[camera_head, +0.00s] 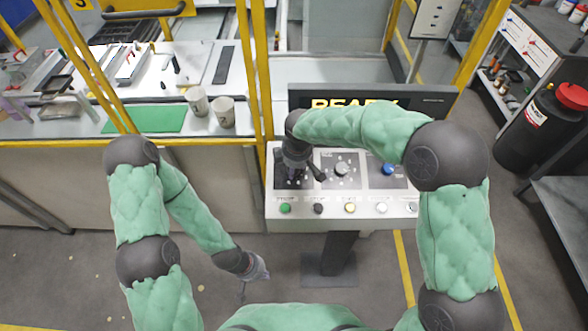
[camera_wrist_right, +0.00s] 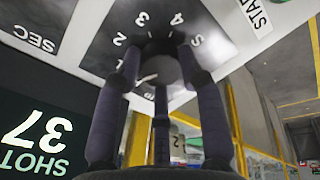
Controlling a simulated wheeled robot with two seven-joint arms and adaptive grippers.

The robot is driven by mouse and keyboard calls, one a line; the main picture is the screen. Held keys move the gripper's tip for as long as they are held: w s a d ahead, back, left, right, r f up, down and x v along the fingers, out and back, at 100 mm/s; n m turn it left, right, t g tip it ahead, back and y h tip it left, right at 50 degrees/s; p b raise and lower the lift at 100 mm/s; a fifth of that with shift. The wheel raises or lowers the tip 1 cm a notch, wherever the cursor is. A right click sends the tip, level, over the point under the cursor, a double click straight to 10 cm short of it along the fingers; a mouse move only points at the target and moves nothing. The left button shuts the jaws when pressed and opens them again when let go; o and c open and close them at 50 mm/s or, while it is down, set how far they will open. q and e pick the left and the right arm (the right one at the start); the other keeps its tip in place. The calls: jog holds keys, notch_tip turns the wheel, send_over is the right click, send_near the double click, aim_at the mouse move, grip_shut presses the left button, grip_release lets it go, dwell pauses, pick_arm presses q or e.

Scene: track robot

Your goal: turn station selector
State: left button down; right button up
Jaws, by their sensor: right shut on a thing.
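The station selector is a dark round knob (camera_wrist_right: 158,70) on a black dial plate (camera_wrist_right: 165,28) with white numbers in the right wrist view. My right gripper (camera_wrist_right: 160,54) is shut on the knob, with its dark fingers around it. A white mark on the knob points to the left in that view, toward the side of the 1. In the head view my right gripper (camera_head: 294,176) is over the left end of the control panel (camera_head: 340,208) and hides most of the knob. My left gripper (camera_head: 256,272) hangs low over the floor, away from the panel; its fingers are too small to judge.
The panel also has a middle dial (camera_head: 342,168), a blue knob (camera_head: 388,169) and a row of buttons, with a green button (camera_head: 285,208) at left. A READY display (camera_head: 440,100) stands behind. Two cups (camera_head: 224,111) are on the bench at left. A yellow post (camera_head: 252,70) rises beside the panel.

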jog(key=m+b, duration=0.4)
jog(key=m, duration=0.1)
jog(key=shift+f, duration=0.15)
jog(key=m+b, duration=0.3)
jog(key=m, duration=0.2)
jog(key=shift+s+t, duration=0.1)
jog(key=shift+t, duration=0.3)
jog(key=o, duration=1.1)
jog(key=shift+o, duration=0.2)
jog(key=v, duration=1.2)
